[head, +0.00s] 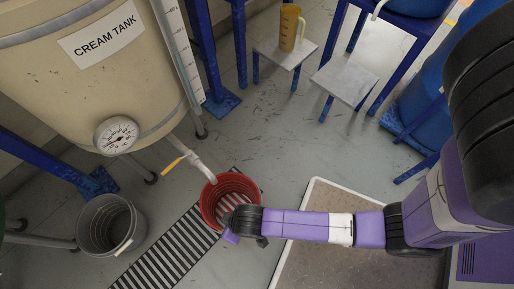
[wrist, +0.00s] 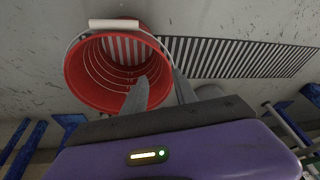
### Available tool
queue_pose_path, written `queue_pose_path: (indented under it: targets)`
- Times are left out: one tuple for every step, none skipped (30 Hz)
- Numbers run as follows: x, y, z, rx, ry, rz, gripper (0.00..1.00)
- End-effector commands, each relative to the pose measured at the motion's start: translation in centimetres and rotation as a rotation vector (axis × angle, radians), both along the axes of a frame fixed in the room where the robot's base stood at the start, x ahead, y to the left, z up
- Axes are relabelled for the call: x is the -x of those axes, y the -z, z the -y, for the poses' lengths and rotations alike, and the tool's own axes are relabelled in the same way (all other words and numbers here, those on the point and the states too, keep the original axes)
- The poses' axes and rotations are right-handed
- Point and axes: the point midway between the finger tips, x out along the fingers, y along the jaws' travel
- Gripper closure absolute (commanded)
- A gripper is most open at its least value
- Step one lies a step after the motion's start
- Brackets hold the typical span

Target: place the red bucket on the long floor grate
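The red bucket (head: 210,205) is below the tank's outlet pipe, over the far part of the long floor grate (head: 163,247). I cannot tell whether its base touches the grate. In the wrist view, I look into the red bucket (wrist: 82,80); its white handle grip lies at the far rim, and stripes show inside. The grate (wrist: 240,58) runs right from it. My gripper (head: 237,222) is at the bucket's near side. In the wrist view, my gripper (wrist: 160,80) has its fingers apart, one over the bucket's opening and one just outside its right rim.
A grey bucket (head: 90,232) stands left of the grate. The cream tank (head: 75,75) with its gauge and yellow-handled outlet (head: 175,163) overhangs behind. A light-rimmed floor panel (head: 310,265) lies right. Small stools (head: 345,78) stand at the back.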

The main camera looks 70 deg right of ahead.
Motion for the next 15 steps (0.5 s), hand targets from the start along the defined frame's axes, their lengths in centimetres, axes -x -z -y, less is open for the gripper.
queue_pose_path:
  targets:
    - [1.6,-0.9,0.8,-0.015,0.002,0.052,0.66]
    - [2.1,-1.6,1.2,-0.024,0.001,0.089,0.66]
    - [2.7,-2.7,1.6,-0.034,0.0,0.14,0.66]
    - [3.3,-3.6,2.0,-0.04,-0.001,0.176,0.66]
    - [3.8,-4.5,2.3,-0.046,-0.001,0.214,0.66]
    - [4.4,-6.0,2.7,-0.052,-0.001,0.265,0.66]
    - [4.9,-7.2,3.1,-0.055,0.0,0.303,0.66]
    - [5.4,-8.4,3.4,-0.056,0.0,0.341,0.66]
    - [6.0,-10.1,3.8,-0.057,0.0,0.392,0.66]
    - [6.5,-11.6,4.2,-0.056,0.001,0.431,0.66]
    - [6.9,-13.0,4.5,-0.054,0.003,0.47,0.66]
    - [7.6,-15.1,4.9,-0.049,0.003,0.52,0.66]
    - [7.9,-16.7,5.2,-0.045,0.004,0.56,0.66]
    - [8.3,-18.4,5.5,-0.04,0.007,0.599,0.66]
    - [8.9,-20.7,5.9,-0.031,0.008,0.65,0.66]
